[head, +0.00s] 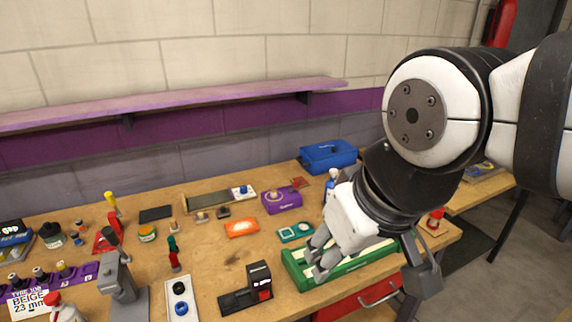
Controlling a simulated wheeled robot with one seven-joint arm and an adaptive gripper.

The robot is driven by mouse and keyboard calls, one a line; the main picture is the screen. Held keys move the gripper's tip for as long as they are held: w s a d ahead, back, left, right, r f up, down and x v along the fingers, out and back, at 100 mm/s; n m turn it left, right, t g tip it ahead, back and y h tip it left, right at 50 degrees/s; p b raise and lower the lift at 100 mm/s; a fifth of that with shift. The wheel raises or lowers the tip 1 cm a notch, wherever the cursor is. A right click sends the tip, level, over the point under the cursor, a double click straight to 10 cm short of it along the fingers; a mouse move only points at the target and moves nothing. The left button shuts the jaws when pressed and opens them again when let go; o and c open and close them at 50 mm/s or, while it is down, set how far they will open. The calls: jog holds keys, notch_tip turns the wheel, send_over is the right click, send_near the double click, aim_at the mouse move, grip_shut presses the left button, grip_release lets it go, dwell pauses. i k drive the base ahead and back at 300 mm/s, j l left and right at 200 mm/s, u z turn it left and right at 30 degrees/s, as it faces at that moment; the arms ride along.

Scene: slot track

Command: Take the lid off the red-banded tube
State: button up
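My gripper (370,266) is above the green slotted tray (292,271) at the front right of the bench. Its fingers are spread wide apart, and I see nothing held between them. My gripper and arm cover part of the tray. I cannot pick out the red-banded tube or its lid for certain. A small upright piece with a dark green top and red below (174,256) stands left of centre. A small red-topped object (436,217) stands at the bench's right end, beyond my gripper.
A black block device (259,279) stands left of the tray. An orange packet (241,228), a purple box (281,200) and a blue case (328,156) lie behind. A grey stand (119,281) is at left. A purple shelf (190,97) runs along the wall.

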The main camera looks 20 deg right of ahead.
aim_at(438, 213)
jog(key=i+z, duration=0.1)
jog(key=z, duration=0.4)
jog(key=i+z, duration=0.1)
jog(key=z, duration=0.4)
jog(key=i+j+z, duration=0.1)
jog(key=z, duration=0.35)
jog(key=i+l+u, duration=0.3)
jog(key=i+l, duration=0.15)
jog(key=l, duration=0.1)
